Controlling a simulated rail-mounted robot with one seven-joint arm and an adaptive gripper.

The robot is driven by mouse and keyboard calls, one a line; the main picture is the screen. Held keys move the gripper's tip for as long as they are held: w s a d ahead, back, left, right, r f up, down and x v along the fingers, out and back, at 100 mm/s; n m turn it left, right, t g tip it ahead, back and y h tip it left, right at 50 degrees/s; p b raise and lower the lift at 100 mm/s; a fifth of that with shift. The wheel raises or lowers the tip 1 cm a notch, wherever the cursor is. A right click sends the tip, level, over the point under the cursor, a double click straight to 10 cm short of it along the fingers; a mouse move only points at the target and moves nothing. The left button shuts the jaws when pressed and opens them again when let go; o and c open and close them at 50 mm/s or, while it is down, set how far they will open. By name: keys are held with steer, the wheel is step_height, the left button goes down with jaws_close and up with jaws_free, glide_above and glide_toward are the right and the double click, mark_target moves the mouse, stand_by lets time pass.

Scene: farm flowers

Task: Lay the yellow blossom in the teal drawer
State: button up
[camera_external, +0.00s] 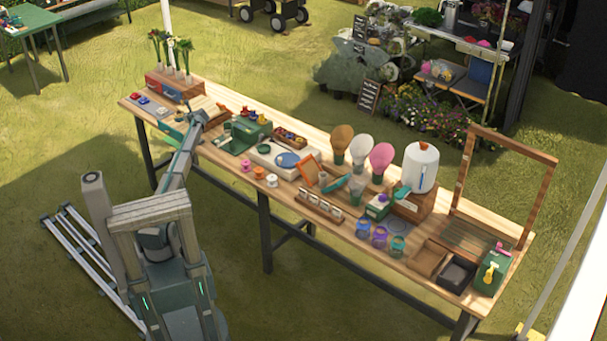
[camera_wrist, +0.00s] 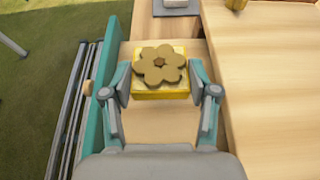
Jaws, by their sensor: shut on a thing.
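The yellow blossom (camera_wrist: 172,95) is a yellow block with a tan flower shape on top. In the wrist view my gripper (camera_wrist: 160,92) has one finger on each side of it and is shut on it. The teal drawer's front (camera_wrist: 106,100), with a round knob, stands just left of the gripper. The blossom is over the pale wooden inside of the open drawer; I cannot tell whether it touches the bottom. In the external view my gripper (camera_external: 196,119) is at the left part of the table, by the drawer (camera_external: 172,133). The blossom cannot be made out there.
The wooden table top (camera_wrist: 265,90) lies right of the drawer in the wrist view, with a small yellow thing (camera_wrist: 236,4) at its far edge. In the external view, a green case (camera_external: 243,136) stands right of my gripper and a red and blue flower box (camera_external: 176,85) behind it.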

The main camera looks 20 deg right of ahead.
mark_target(184, 126)
steer(key=shift+w+f, duration=0.35)
steer(key=shift+w+d+f, duration=0.1)
steer(key=shift+w+f, duration=0.05)
steer(key=shift+f, duration=0.8)
steer(key=shift+w+f, duration=0.1)
steer(key=shift+f, duration=0.85)
steer(key=o, duration=1.1)
steer(key=shift+f, duration=0.1)
steer(key=v, duration=1.2)
steer(key=shift+b, duration=0.3)
